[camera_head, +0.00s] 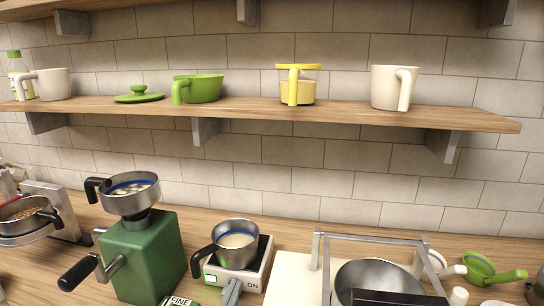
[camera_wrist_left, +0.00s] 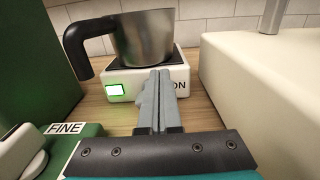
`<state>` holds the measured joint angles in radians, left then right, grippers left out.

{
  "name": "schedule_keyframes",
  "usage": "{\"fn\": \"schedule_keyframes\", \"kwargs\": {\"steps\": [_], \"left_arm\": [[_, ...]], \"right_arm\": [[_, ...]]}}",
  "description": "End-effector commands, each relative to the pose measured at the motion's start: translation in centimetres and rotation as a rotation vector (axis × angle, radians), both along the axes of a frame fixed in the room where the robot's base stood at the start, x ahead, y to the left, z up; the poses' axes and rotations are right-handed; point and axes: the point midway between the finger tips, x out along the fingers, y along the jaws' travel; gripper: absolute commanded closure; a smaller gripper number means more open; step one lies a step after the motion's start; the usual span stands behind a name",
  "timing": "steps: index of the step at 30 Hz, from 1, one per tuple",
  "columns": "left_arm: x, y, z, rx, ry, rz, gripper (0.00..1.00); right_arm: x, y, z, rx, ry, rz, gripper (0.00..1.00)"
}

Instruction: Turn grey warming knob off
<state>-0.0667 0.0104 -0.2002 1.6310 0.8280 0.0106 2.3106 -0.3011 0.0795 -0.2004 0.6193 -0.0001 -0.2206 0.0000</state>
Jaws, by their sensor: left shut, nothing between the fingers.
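The warmer is a white box (camera_head: 262,270) with a lit green display and the word ON on its front; it also shows in the left wrist view (camera_wrist_left: 118,76). A metal pot (camera_head: 236,240) with a black handle and pale liquid stands on it. My left gripper (camera_head: 233,284) is shut and empty, its grey fingertips at the warmer's front between the display and the word ON. The left wrist view shows the fingers (camera_wrist_left: 160,78) covering that spot. The grey knob cannot be told apart from them, and contact is unclear. My right gripper is not in view.
A green grinder (camera_head: 146,255) stands left of the warmer, with a FINE label (camera_head: 180,301) in front. A pale block (camera_head: 290,275) and a metal frame (camera_head: 372,239) around a bowl (camera_head: 375,273) stand to the right. A shelf (camera_head: 240,107) with mugs hangs above.

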Motion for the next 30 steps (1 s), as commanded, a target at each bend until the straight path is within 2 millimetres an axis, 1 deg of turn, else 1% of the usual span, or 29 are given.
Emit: {"fn": "schedule_keyframes", "kwargs": {"steps": [30], "left_arm": [[0.1, 0.5, -1.0, 0.001, 0.000, 0.000, 1.00]], "right_arm": [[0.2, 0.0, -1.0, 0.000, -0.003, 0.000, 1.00]]}}
